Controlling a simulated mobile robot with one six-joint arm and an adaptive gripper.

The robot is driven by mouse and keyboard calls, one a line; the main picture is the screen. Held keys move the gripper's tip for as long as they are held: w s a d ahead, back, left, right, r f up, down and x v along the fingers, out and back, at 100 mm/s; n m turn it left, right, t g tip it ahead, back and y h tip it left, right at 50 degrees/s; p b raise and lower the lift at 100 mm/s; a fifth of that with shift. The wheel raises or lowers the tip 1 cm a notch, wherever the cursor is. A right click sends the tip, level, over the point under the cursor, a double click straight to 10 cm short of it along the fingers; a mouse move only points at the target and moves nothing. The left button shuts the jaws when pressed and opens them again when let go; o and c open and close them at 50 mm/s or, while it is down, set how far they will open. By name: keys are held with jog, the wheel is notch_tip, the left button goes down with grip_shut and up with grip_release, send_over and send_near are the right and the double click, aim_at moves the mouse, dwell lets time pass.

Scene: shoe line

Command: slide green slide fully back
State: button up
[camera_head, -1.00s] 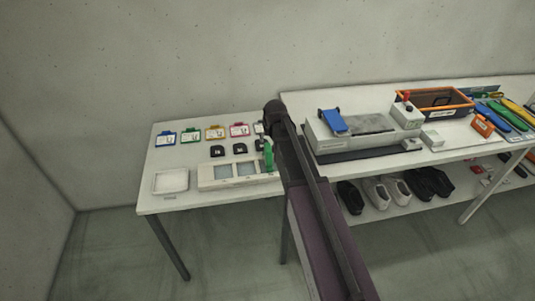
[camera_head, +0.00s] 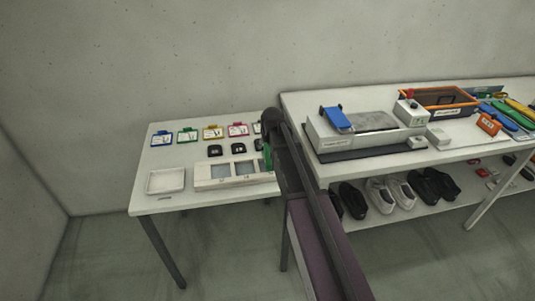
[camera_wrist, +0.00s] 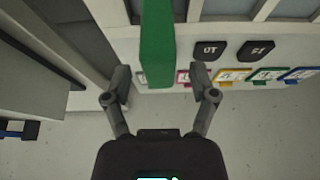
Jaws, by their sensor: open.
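The green slide (camera_wrist: 157,45) is an upright-looking green block in the wrist view, at the top centre. In the head view the green slide (camera_head: 267,157) shows only as a narrow strip beside my dark arm, at the right end of the pale panel (camera_head: 212,184). My gripper (camera_wrist: 160,80) is open in the wrist view. Its two fingers are on either side of the green slide's lower end, with a gap visible on each side. In the head view my arm hides the fingers.
Black number tags (camera_wrist: 209,49) and coloured cards (camera_wrist: 233,75) lie near the slide. A white tray (camera_head: 165,181) sits left of the panel. On the right, a higher bench (camera_head: 458,151) holds a grey machine (camera_head: 365,122); shoes (camera_head: 392,190) stand on its lower shelf.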

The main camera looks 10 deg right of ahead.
jog(key=shift+b+x, duration=1.35)
jog(key=shift+x, duration=0.45)
grip_shut()
